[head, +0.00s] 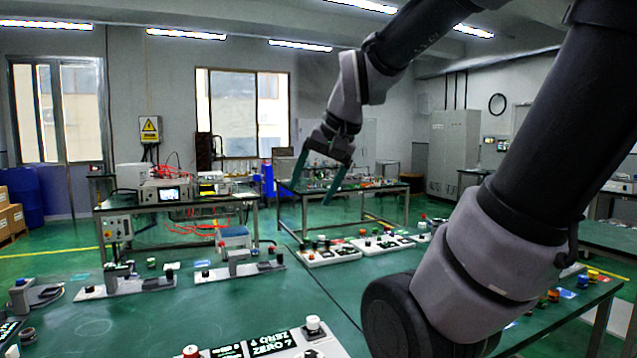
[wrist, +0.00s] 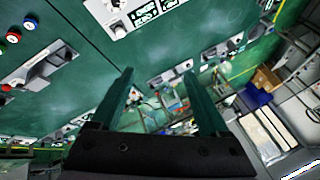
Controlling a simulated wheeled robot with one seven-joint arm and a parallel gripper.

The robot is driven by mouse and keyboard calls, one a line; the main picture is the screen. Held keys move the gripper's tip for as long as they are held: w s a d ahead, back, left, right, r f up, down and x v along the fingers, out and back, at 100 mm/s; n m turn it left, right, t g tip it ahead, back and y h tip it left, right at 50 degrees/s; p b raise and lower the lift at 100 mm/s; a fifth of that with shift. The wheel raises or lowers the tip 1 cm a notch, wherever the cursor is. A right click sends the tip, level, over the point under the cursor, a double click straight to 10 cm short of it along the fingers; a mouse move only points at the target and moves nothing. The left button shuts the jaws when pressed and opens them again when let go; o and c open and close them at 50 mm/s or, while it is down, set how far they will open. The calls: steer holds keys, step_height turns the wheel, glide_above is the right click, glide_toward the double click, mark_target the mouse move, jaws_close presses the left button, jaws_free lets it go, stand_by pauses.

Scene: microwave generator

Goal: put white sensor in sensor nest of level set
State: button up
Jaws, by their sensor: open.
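My gripper (head: 314,193) hangs open and empty in the air above the green table, with its two dark green fingers apart. In the wrist view, my gripper (wrist: 159,74) also shows nothing between its fingers. Two similar sets with white base plates and grey upright blocks stand on the table, a left one (head: 125,285) and a middle one (head: 240,269). I cannot tell which one is the level set. The white sensor and the sensor nest are too small to make out for certain. My gripper is well above the sets and touches none of them.
A white panel with black "ZERO" displays (head: 272,344) lies at the near edge. White button boxes (head: 330,256) stand toward the back of the table (head: 120,322). A grey device (head: 38,293) is at far left. The table's left front is mostly clear.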

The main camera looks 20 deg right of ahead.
steer(key=shift+n+t, duration=0.6)
steer(key=shift+n, duration=0.3)
steer(key=s, duration=0.1)
steer(key=s+r, duration=0.1)
steer(key=s, duration=0.2)
steer(key=shift+s+a+r, duration=0.15)
steer(key=shift+a+r, duration=0.05)
steer(key=shift+a, duration=0.15)
stand_by(0.6)
